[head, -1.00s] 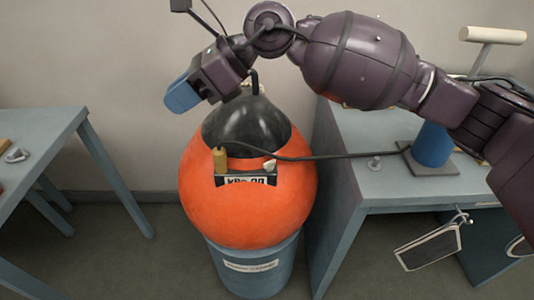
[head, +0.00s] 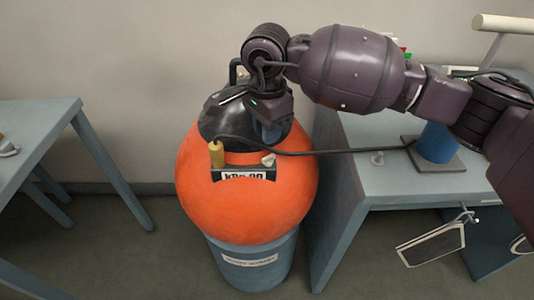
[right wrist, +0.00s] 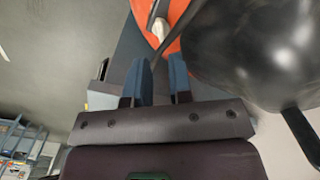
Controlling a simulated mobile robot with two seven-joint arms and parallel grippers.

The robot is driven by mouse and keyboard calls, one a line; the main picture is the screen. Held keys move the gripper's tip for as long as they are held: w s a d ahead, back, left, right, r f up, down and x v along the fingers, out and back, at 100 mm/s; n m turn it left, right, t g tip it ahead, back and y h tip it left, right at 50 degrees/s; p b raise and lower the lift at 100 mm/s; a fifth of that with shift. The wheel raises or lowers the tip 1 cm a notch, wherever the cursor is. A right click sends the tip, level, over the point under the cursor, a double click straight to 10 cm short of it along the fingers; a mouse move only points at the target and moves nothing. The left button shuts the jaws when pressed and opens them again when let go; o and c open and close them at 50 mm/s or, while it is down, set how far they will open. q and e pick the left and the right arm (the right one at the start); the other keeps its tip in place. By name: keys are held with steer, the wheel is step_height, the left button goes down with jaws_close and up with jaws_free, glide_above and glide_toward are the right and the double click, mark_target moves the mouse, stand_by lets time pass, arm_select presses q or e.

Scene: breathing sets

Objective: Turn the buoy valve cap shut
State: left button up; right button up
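The orange buoy (head: 245,205) stands on a blue-grey drum (head: 255,268) and has a black top (head: 222,122). A small pale cap (head: 268,160), which looks like the valve cap, sits on the front beside the label plate. It also shows in the right wrist view (right wrist: 160,27), beyond the fingertips. My right gripper (head: 270,133) points down in front of the black top, just above the cap and apart from it. In the right wrist view its two blue fingers (right wrist: 161,68) stand apart with nothing between them. My left gripper is not in view.
A brass fitting (head: 216,154) sits left of the label. A dark hose (head: 330,153) runs from it below my gripper to a blue cylinder (head: 438,143) on the right table (head: 345,185). Another table (head: 35,130) stands left. A dark panel (head: 432,245) hangs from the right table.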

mark_target(267, 157)
step_height(267, 157, down, 8)
steer(key=shift+r+b, duration=0.25)
steer(key=shift+b, duration=0.3)
steer(key=shift+c, duration=0.4)
jaws_close()
